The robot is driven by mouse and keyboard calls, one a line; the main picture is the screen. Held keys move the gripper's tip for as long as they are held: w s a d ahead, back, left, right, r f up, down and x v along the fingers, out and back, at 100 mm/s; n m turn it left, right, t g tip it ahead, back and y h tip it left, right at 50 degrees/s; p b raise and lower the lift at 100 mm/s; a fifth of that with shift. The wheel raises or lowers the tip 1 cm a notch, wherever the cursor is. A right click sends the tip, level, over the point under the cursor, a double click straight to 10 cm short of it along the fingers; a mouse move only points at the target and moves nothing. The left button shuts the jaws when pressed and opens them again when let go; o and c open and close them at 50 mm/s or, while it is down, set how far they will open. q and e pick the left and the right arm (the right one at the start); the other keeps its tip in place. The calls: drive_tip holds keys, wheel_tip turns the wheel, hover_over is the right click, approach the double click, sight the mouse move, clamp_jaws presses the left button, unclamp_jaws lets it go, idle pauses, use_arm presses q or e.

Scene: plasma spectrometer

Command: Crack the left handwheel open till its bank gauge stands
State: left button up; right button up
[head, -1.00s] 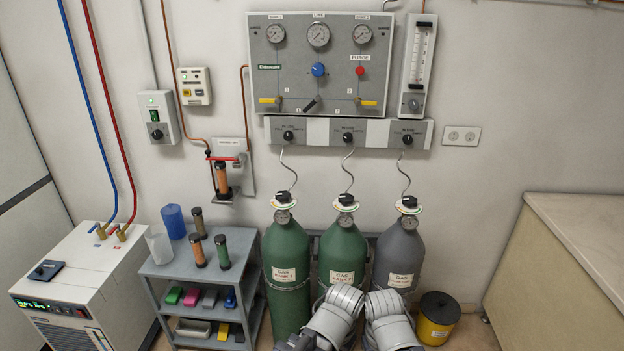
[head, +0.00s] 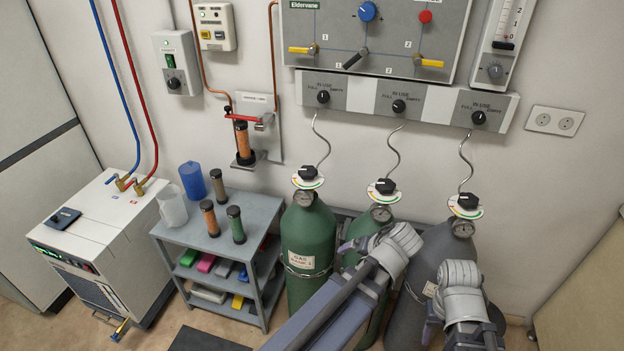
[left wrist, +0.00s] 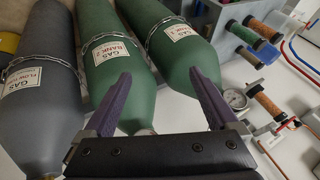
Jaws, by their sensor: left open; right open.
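The left handwheel (head: 306,173) is a black knob above a coloured dial on the left green cylinder (head: 308,240), labelled as gas bank 1. A small round gauge (head: 304,198) sits on that cylinder's neck and shows in the left wrist view (left wrist: 235,98). The upper panel's gauges are outside the head view. My left gripper (head: 350,245) is in front of the middle green cylinder, right of and below the left handwheel. Its purple fingers (left wrist: 158,76) are apart and empty in the left wrist view. My right gripper (head: 432,322) is lower, by the grey cylinder; its fingers are mostly hidden, but it is open.
The middle handwheel (head: 385,187) and right handwheel (head: 467,202) stand close by. Thin curled lines rise to the black selector knobs (head: 323,97). A grey cart (head: 215,220) with tubes and cups stands left of the cylinders. The wall left of the left handwheel is partly free.

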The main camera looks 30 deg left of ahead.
use_arm(q)
drive_tip(key=shift+o, duration=0.3)
drive_tip(key=w+a+r+n+t+y+b, duration=0.1)
drive_tip(key=w+a+n+y+b, duration=0.3)
drive_tip(key=a, duration=0.6)
drive_tip(key=shift+w+t, duration=0.8)
drive_tip(key=shift+w, duration=0.4)
drive_tip(key=n+t+y+b, duration=0.4)
drive_tip(key=y+b, duration=0.1)
approach(304, 166)
drive_tip(key=shift+f, duration=0.65)
drive_tip(key=shift+w+a+r+t, duration=0.1)
drive_tip(key=shift+r+t, duration=0.15)
drive_tip(key=shift+t, duration=0.05)
drive_tip(key=shift+x, duration=3.85)
drive_tip(key=shift+f, duration=0.1)
use_arm(e)
wheel_tip(304, 166, down, 10)
drive_tip(key=shift+f, duration=0.25)
use_arm(q)
drive_tip(key=c, duration=1.3)
